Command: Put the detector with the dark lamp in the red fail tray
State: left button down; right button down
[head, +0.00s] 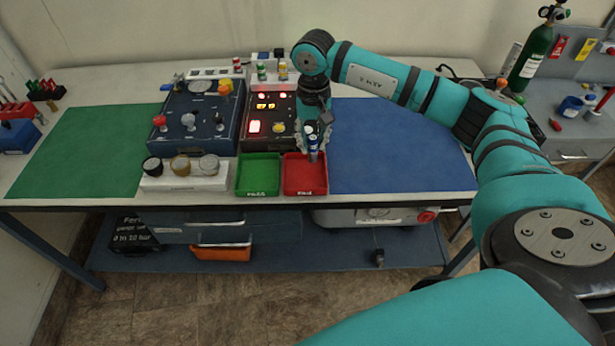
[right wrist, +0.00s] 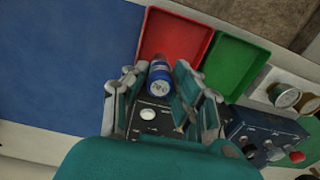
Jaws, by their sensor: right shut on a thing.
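A small blue detector with a white band (head: 313,143) is held in my right gripper (head: 314,134). It also shows between the fingers in the right wrist view (right wrist: 160,80). My right gripper is shut on it and points down. The detector is over the red fail tray (head: 305,187), apparently above its rear part; whether it touches the tray I cannot tell. The tray's visible floor is empty. The lamp on the detector is too small to read. My left gripper is not in view.
The empty green pass tray (head: 259,188) stands directly left of the red tray. Behind are a lit test box (head: 268,112) and a blue panel with knobs (head: 195,118). A blue mat (head: 400,150) lies clear on the right.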

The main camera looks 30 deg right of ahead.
jog(key=shift+f, duration=0.1)
jog(key=c, duration=1.5)
grip_release()
jog(key=o, duration=0.5)
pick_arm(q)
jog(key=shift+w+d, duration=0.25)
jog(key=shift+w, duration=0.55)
pick_arm(e)
notch_tip(320, 180, up, 12)
